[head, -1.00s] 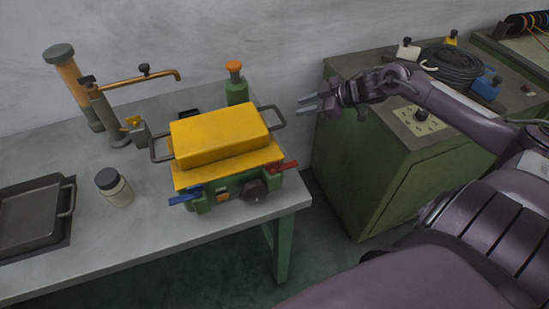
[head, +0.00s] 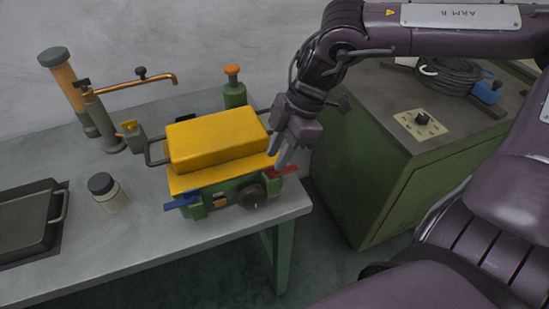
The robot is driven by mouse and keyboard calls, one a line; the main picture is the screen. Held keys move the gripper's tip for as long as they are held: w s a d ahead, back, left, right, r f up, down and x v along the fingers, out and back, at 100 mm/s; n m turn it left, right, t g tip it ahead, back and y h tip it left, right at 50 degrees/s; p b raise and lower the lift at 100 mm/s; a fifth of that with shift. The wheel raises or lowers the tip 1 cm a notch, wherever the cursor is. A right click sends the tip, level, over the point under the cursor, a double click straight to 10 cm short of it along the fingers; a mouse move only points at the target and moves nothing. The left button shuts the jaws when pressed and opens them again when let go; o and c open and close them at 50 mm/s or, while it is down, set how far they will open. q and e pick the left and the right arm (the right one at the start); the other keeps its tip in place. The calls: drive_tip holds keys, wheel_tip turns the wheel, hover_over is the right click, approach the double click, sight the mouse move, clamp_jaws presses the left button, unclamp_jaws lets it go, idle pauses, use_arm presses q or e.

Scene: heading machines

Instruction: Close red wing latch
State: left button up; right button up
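A green machine with a yellow lid (head: 218,137) sits near the right end of the grey table. The red wing latch (head: 286,171) sticks out at its right side, and a blue wing latch (head: 178,202) sticks out at its left front. My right gripper (head: 280,158) points down right at the red latch, fingers just above and beside it. Its two fingers look apart, with nothing clearly held between them. Whether a finger touches the latch cannot be told. Part of the lid's right handle is hidden behind my gripper. My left gripper is not in view.
A dark knob (head: 252,196) is on the machine's front. A jar (head: 107,193), a dark tray (head: 28,222) and a brass tap (head: 135,84) stand to the left. A green cabinet (head: 375,185) stands to the right, across a gap from the table (head: 150,250).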

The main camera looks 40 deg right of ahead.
drive_tip(key=shift+x, duration=1.3)
drive_tip(key=shift+c, duration=0.5)
drive_tip(key=c, duration=0.5)
drive_tip(key=shift+s, duration=0.1)
